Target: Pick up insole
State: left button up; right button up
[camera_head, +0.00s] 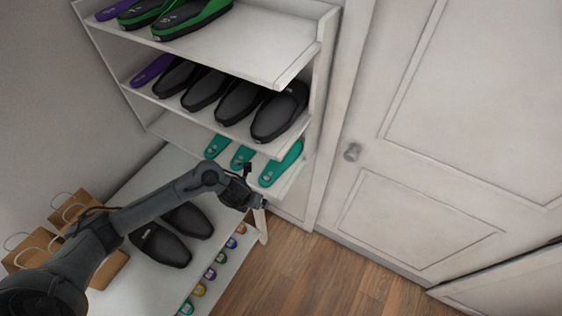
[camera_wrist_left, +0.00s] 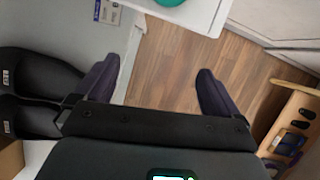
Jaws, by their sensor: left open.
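Teal insoles lie on the lower shelf: a left one (camera_head: 217,146), a middle one (camera_head: 242,157) and a right one (camera_head: 281,163). Purple insoles also show on the middle shelf (camera_head: 152,70) and the top shelf (camera_head: 117,10). My left gripper (camera_head: 257,200) is in front of and below the teal insoles, apart from them. In the left wrist view my left gripper (camera_wrist_left: 156,88) has its dark fingers wide apart, with only floor between them. A teal piece (camera_wrist_left: 171,2) is cut off at that view's top edge. My right gripper is not in view.
Dark shoes (camera_head: 160,245) stand on the white table (camera_head: 125,290) under my left arm, with paper bags (camera_head: 72,207) at left. The shelf unit (camera_head: 313,75) holds more shoes. A door (camera_head: 375,150) and open wooden floor (camera_head: 310,280) are at right.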

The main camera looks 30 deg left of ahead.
aim_at(267, 179)
pick_arm(q)
jog(key=w, duration=0.3)
jog(key=w+a, duration=0.1)
jog(key=w, duration=0.3)
jog(key=shift+w+a+p, duration=0.15)
jog(key=shift+a+p, duration=0.05)
jog(key=shift+p, duration=0.1)
jog(key=shift+w+a, duration=0.2)
jog(key=shift+w, duration=0.8)
jog(key=shift+x, duration=1.05)
jog(key=shift+w+a+f, duration=0.1)
jog(key=shift+w+f, duration=0.35)
jog(key=shift+w, duration=0.05)
jog(key=c, duration=1.1)
